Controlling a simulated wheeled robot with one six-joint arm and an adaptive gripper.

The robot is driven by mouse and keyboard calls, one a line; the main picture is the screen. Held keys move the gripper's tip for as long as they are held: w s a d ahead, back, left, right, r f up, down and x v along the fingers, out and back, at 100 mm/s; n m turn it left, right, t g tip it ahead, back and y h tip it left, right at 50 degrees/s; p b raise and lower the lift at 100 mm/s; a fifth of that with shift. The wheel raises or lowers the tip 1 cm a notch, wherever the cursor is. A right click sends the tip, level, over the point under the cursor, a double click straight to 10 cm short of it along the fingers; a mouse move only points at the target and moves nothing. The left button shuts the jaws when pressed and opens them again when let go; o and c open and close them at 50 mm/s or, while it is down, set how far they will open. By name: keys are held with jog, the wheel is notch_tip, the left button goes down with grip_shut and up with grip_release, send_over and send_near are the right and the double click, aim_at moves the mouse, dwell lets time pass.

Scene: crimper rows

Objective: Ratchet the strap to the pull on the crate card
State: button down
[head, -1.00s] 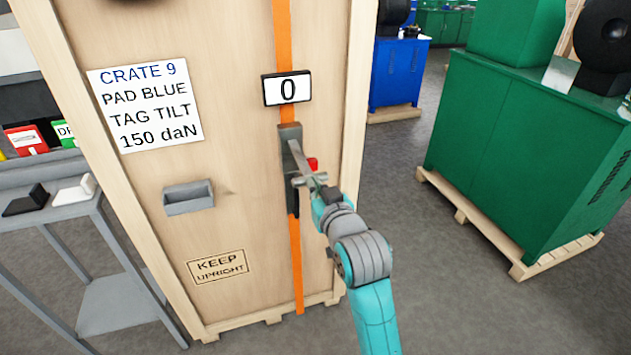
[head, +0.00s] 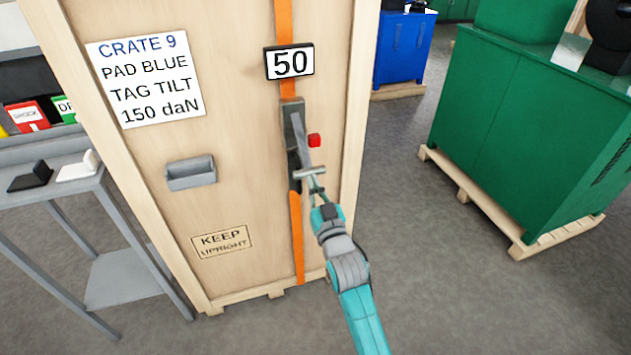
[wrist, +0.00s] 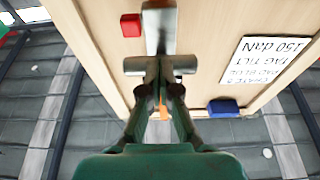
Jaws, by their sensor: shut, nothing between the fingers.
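The card (head: 146,80) on the crate reads CRATE 9, PAD BLUE, TAG TILT, 150 daN. The orange strap (head: 298,245) runs down the crate face through a dark ratchet (head: 291,115). The ratchet's grey lever (head: 304,150) slants down to a crossbar, which also shows in the wrist view (wrist: 188,65). My gripper (head: 317,190) is at the crossbar, shut with nothing held. In the wrist view its fingertips (wrist: 158,88) are close by the crossbar; I cannot tell whether they touch.
A red button (head: 314,140) sits right of the ratchet. A grey bin (head: 190,174) is fixed left of it. A grey table (head: 55,188) with tags stands left. A blue block (wrist: 223,107) shows at the crate's edge. A green cabinet (head: 520,120) stands right, with clear floor between.

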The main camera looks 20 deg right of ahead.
jog(key=shift+w+f, duration=0.45)
jog(key=shift+f, duration=0.1)
